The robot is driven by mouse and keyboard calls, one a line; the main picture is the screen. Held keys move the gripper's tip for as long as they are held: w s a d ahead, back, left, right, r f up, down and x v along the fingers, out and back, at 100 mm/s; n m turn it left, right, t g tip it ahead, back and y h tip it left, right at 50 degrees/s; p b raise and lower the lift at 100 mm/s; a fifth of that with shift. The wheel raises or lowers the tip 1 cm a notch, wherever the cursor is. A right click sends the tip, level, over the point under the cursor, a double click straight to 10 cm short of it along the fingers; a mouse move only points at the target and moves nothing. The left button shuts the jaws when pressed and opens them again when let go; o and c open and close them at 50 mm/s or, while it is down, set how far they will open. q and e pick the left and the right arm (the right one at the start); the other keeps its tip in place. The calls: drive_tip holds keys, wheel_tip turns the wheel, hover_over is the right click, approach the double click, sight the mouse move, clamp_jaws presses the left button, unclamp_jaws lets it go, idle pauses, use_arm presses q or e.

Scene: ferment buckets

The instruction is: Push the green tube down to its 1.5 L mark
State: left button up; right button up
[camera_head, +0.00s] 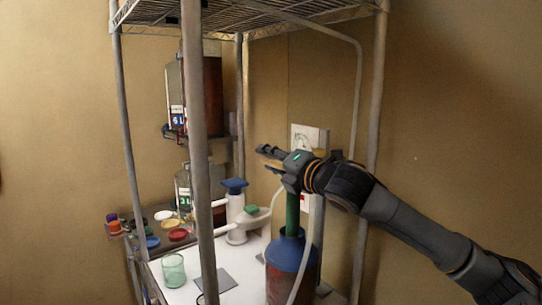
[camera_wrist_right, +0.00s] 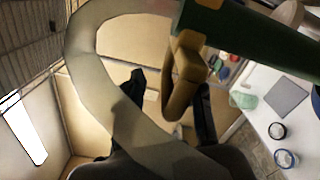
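The green tube (camera_head: 292,214) stands upright in the blue cap of a dark red vessel (camera_head: 286,285) in the head view. Its upper end is hidden behind my right gripper (camera_head: 267,160), which is level with the tube's top and points left. In the right wrist view the green tube (camera_wrist_right: 255,38) crosses the upper right, with a tan clip-like part (camera_wrist_right: 187,75) on it. My right gripper's dark fingers (camera_wrist_right: 171,88) are spread apart, and the tan part shows between them. I cannot tell if they touch it. No 1.5 L mark is legible. My left gripper is not in view.
A pale hose (camera_head: 304,250) hangs beside the vessel and loops close across the right wrist view. Shelf posts (camera_head: 195,120) stand in front. The white worktop (camera_head: 185,288) holds a clear green glass (camera_head: 173,268), a grey plate (camera_head: 218,281) and a white blue-topped device (camera_head: 236,205).

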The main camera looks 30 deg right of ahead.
drive_tip(key=shift+r, duration=0.6)
drive_tip(key=shift+f, duration=0.1)
